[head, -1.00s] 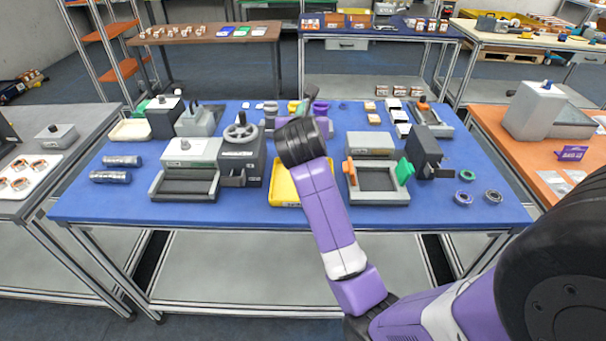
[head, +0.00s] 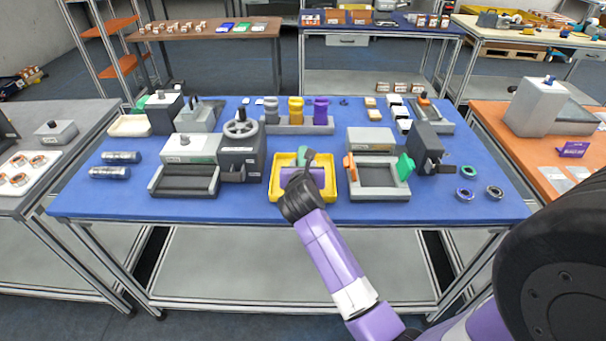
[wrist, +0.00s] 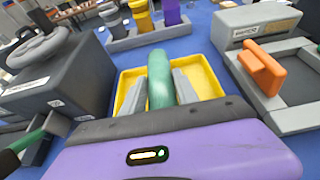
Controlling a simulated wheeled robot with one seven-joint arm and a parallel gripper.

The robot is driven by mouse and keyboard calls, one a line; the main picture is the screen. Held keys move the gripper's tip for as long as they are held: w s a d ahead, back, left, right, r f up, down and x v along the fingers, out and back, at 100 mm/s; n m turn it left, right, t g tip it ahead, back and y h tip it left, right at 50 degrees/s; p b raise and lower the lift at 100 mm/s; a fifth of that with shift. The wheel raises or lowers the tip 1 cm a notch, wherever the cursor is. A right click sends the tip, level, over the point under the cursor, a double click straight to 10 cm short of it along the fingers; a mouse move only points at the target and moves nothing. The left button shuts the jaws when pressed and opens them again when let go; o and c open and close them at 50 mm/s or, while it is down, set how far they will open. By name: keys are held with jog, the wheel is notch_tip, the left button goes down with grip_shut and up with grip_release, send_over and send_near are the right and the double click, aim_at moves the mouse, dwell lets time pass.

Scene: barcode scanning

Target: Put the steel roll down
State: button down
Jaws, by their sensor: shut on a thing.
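My gripper (wrist: 161,84) is shut on a green roll (wrist: 159,72), a smooth cylinder held between two grey fingers. In the head view my gripper (head: 304,164) is over the yellow tray (head: 273,190), and only a little of the green roll (head: 304,152) shows. The tray's yellow rim also shows in the wrist view (wrist: 214,76). I cannot tell whether the roll touches the tray floor. I see no steel-coloured roll in my gripper. Two silver cylinders (head: 109,173) lie on the left of the blue table.
A grey rack (head: 290,126) behind the tray holds a grey, a yellow and a purple roll. A dark handwheel machine (head: 241,160) stands left of the tray. A grey fixture with an orange clamp (head: 349,166) stands close on the right. The blue table (head: 120,201) has bare room at front left.

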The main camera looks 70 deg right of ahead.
jog(key=shift+f, duration=1.7)
jog(key=shift+f, duration=0.1)
jog(key=c, duration=0.9)
grip_release()
jog(key=shift+f, duration=0.1)
